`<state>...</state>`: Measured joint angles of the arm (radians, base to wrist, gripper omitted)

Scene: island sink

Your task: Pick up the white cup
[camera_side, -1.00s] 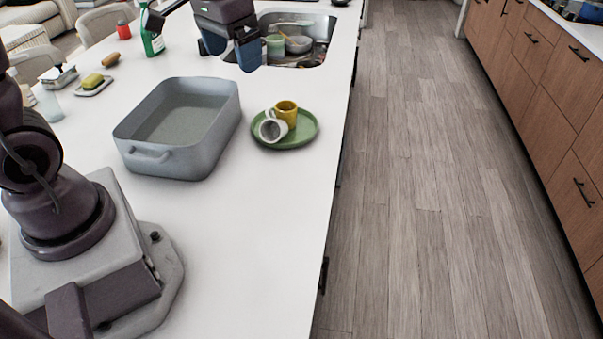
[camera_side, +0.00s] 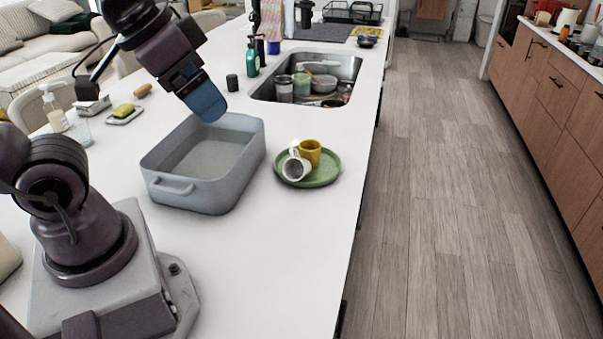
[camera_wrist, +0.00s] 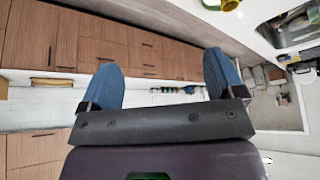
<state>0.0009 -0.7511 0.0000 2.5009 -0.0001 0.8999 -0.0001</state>
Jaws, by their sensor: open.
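The white cup (camera_side: 296,169) lies tilted on a green plate (camera_side: 322,178), right beside an upright yellow cup (camera_side: 311,151). The plate sits on the white counter, right of the grey tub. My gripper (camera_side: 211,108) is above the far part of the tub, up and to the left of the cups, and holds nothing. In the wrist view its two blue fingers (camera_wrist: 163,72) are wide apart with nothing between them. Part of the yellow cup (camera_wrist: 229,4) shows at that view's top edge; I cannot make out the white cup clearly there.
The deep grey tub (camera_side: 190,190) stands left of the plate. A sink (camera_side: 345,70) with dishes lies behind it. A sponge on a dish (camera_side: 124,114) and bottles stand at the left. The counter in front of the plate is clear.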

